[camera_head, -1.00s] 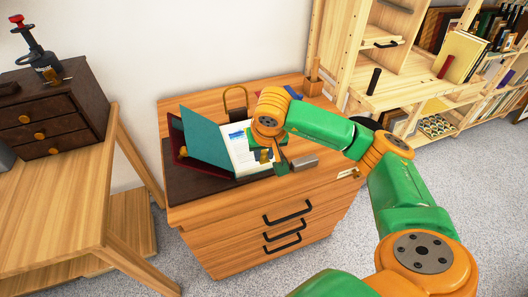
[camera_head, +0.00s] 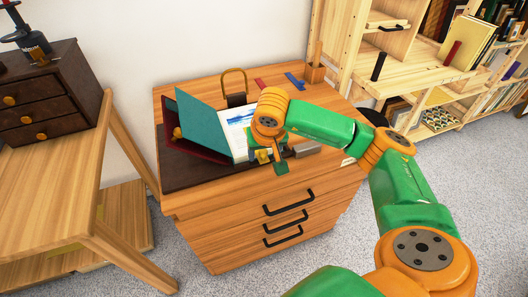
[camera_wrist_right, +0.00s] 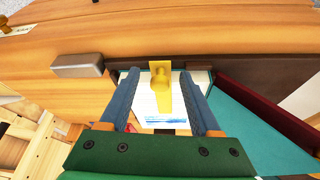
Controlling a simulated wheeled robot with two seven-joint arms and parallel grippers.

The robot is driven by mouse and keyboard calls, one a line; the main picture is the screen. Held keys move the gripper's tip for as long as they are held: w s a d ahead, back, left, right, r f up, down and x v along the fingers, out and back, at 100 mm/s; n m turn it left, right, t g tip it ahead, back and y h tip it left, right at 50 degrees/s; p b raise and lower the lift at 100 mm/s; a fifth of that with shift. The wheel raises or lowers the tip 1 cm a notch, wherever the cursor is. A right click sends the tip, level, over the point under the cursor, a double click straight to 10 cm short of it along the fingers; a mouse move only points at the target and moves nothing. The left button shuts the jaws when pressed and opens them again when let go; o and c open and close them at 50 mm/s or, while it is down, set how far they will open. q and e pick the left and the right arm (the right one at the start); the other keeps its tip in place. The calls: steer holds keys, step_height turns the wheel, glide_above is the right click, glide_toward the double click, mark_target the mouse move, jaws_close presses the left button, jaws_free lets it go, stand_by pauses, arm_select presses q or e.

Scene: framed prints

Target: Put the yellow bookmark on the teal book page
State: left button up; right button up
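The open book with a teal cover (camera_head: 203,130) stands on the cabinet top, its white printed page (camera_head: 237,122) facing up. The page also shows in the right wrist view (camera_wrist_right: 150,118). The yellow bookmark (camera_wrist_right: 161,80) lies across the page's near edge in that view, between my right fingers. A yellow bit of it shows in the head view (camera_head: 262,156). My right gripper (camera_wrist_right: 160,76) is open, with gaps on both sides of the bookmark. In the head view my right gripper (camera_head: 269,160) hides part of the page. I cannot tell if the bookmark touches the page. My left gripper is out of view.
A dark mat (camera_head: 190,172) lies under the book. A grey block (camera_head: 306,149) sits right of my gripper. A padlock-like object (camera_head: 235,92), a blue piece (camera_head: 294,80) and a wooden holder (camera_head: 315,72) stand behind. The cabinet's front right top is bare.

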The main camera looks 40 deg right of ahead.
steer(key=v, duration=0.7)
stand_by(0.3)
